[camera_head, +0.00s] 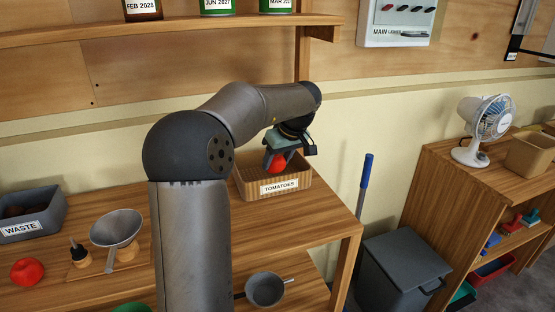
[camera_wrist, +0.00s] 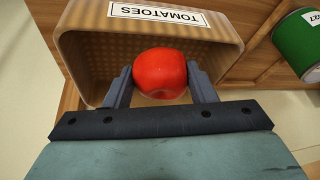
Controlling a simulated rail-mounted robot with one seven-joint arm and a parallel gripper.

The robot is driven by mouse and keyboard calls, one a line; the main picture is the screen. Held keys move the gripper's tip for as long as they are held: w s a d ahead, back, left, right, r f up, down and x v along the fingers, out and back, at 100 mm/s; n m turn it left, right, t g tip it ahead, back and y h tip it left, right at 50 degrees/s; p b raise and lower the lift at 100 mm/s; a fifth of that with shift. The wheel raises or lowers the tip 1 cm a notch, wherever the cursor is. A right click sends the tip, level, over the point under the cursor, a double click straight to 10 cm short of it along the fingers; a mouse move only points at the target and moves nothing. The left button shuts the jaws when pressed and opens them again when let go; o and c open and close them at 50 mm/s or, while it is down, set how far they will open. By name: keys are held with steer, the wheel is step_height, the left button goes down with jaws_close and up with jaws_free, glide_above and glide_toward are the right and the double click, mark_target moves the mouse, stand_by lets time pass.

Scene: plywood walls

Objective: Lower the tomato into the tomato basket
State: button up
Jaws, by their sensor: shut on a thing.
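A red tomato (camera_head: 277,164) is held between the fingers of my gripper (camera_head: 279,158). In the wrist view the tomato (camera_wrist: 160,74) sits between the two grey fingertips (camera_wrist: 160,82). The tomato basket (camera_head: 279,197) is a tan box with a "TOMATOES" label, standing at the right end of the wooden bench. The tomato and fingertips are over the basket's opening. In the wrist view the woven inside of the basket (camera_wrist: 88,52) shows around the tomato, and no other tomato shows in it. I cannot tell how far the tomato is from the basket floor.
A second tomato (camera_head: 27,271) lies on the bench at the left, near the grey "WASTE" bin (camera_head: 32,215) and a metal funnel (camera_head: 116,228). A metal bowl (camera_head: 265,289) is lower down. A green can (camera_wrist: 299,42) shows in the wrist view. The bench in front of the basket is clear.

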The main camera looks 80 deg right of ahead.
steer(key=shift+f+b, duration=1.7)
steer(key=shift+f, duration=0.55)
stand_by(0.7)
steer(key=o, duration=0.8)
steer(key=shift+c, duration=0.2)
steer(key=p+v, duration=0.2)
steer(key=v, duration=1.5)
steer(key=shift+r, duration=0.25)
steer(key=shift+a, duration=0.1)
